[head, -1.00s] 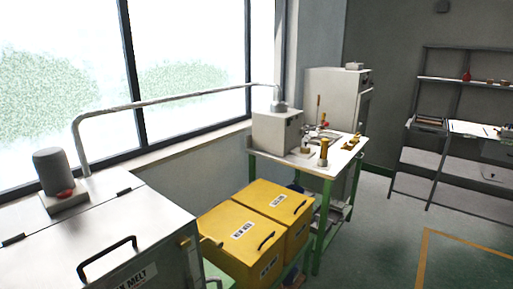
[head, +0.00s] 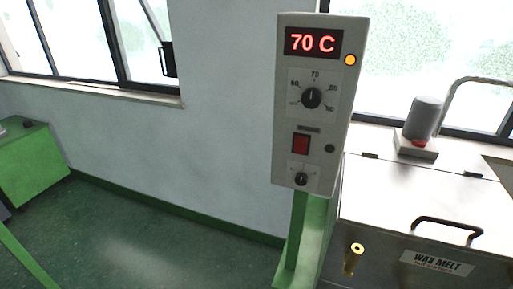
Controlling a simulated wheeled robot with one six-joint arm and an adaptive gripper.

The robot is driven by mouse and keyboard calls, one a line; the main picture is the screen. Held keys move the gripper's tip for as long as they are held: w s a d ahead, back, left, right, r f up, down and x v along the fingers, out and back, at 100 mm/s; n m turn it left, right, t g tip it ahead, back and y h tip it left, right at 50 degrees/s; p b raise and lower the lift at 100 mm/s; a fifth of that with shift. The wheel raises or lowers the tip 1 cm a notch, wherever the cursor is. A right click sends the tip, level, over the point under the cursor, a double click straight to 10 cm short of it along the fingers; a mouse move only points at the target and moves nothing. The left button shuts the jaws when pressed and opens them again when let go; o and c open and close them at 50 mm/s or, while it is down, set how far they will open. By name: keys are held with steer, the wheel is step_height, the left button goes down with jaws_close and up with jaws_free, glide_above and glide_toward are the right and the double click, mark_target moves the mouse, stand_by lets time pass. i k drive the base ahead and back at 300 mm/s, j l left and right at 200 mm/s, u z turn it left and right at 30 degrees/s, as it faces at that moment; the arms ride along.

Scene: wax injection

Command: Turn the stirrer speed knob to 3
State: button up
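A grey control panel (head: 281,130) stands upright on a green post in the middle of the head view. Its display (head: 313,42) reads 70 C in red. Below is a large black knob (head: 312,98) with a scale around it and 70 at the top; its pointer looks roughly upward. A small black knob (head: 301,179) sits at the panel's bottom; its marks are too small to read, so its setting and label cannot be told. The stirrer motor (head: 423,117) stands on the wax melt tank (head: 385,215) at the right. My gripper is not in view.
An amber lamp (head: 350,60) and a red switch (head: 300,144) are on the panel. The tank has a black lid handle (head: 446,226) and a brass tap (head: 353,258). A green cabinet (head: 35,165) stands far left. The floor left of the post is clear.

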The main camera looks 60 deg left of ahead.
mark_target(300, 178)
steer(key=u, duration=1.25)
